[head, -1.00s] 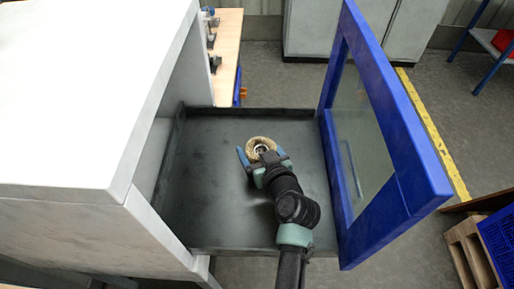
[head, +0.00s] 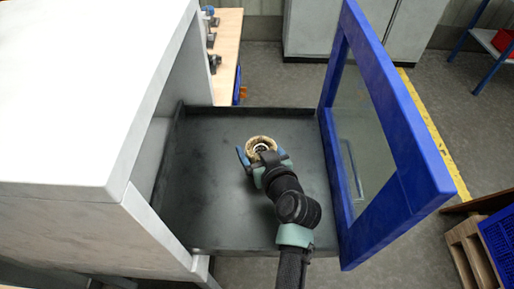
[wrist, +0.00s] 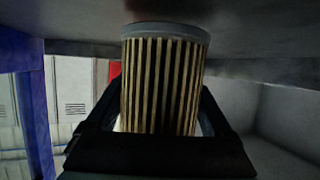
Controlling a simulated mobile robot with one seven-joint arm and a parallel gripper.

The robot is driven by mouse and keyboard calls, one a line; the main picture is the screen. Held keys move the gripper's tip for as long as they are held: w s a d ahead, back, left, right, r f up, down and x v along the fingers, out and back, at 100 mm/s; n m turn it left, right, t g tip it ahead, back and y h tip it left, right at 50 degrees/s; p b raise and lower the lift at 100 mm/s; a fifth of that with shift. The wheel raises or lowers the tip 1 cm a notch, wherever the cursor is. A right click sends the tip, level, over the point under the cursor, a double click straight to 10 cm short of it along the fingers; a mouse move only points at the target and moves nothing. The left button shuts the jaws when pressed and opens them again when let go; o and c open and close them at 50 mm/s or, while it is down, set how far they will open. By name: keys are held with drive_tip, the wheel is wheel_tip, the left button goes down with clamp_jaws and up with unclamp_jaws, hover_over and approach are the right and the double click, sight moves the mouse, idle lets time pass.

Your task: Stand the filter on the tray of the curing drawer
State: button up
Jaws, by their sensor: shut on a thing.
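The filter (head: 261,142) is a pleated tan cylinder with an open ring-shaped top in the head view. In the wrist view the filter (wrist: 163,80) shows brown and cream pleats and a grey end cap. My gripper (head: 262,154) is shut on the filter, with one jaw on each side, over the middle of the tray. The tray (head: 205,190) of the curing drawer is dark grey and pulled out. In the wrist view, the grey cap is at or very near the dark tray surface (wrist: 260,48); I cannot tell if they touch. The filter looks upright.
The white cabinet (head: 80,90) stands left of the tray. The drawer's blue-framed glass front (head: 400,130) rises at the right. Low walls edge the tray, and its floor around the filter is bare. A wooden bench (head: 228,45) and grey cabinets (head: 365,30) are behind.

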drive_tip(key=shift+f+b, duration=0.55)
drive_tip(key=shift+b, duration=0.1)
idle(0.7)
drive_tip(key=o, duration=1.1)
drive_tip(key=b+v, duration=0.1)
drive_tip(key=v, duration=1.2)
